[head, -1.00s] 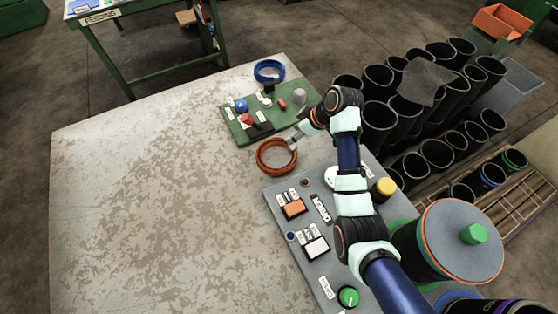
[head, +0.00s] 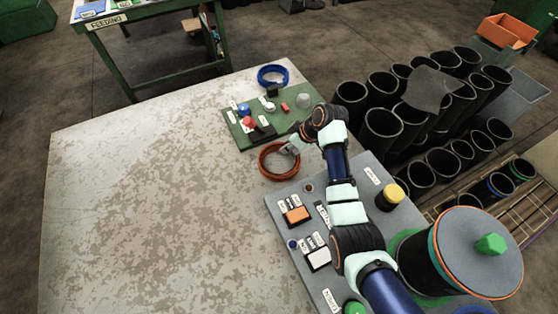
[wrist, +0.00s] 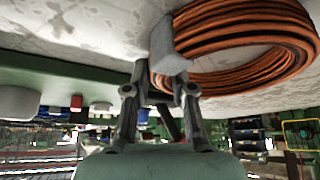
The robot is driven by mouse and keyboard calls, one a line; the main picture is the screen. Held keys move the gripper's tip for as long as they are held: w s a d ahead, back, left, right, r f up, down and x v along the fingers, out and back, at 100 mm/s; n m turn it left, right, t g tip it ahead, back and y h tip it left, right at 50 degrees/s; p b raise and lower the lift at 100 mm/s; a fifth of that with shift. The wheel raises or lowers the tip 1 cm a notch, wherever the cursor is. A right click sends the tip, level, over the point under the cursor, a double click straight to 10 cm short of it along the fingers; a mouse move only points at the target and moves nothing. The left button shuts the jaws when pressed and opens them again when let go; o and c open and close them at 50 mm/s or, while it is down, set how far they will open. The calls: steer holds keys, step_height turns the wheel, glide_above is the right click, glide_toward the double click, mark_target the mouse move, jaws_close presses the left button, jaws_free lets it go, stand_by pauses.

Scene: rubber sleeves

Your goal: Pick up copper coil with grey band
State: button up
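The copper coil (head: 267,172) is an orange-brown ring lying on the worn table, just below the green board. In the wrist view the coil (wrist: 265,50) fills the upper right, with its grey band (wrist: 170,42) on the left side of the ring. My gripper (head: 291,150) is at the coil's upper right rim. In the wrist view my gripper (wrist: 161,72) has its two fingers apart, right at the grey band. A piece of the coil shows between them. Whether either finger touches the band cannot be told.
A green board (head: 240,139) with buttons lies beyond the coil, and a blue coil (head: 272,84) behind it. A grey control panel (head: 277,213) lies to the near right. Black tubes (head: 383,130) stand to the right. The table's left side (head: 150,200) is clear.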

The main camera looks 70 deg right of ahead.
jaws_close()
step_height(320, 180, up, 20)
steer(key=p, duration=0.6)
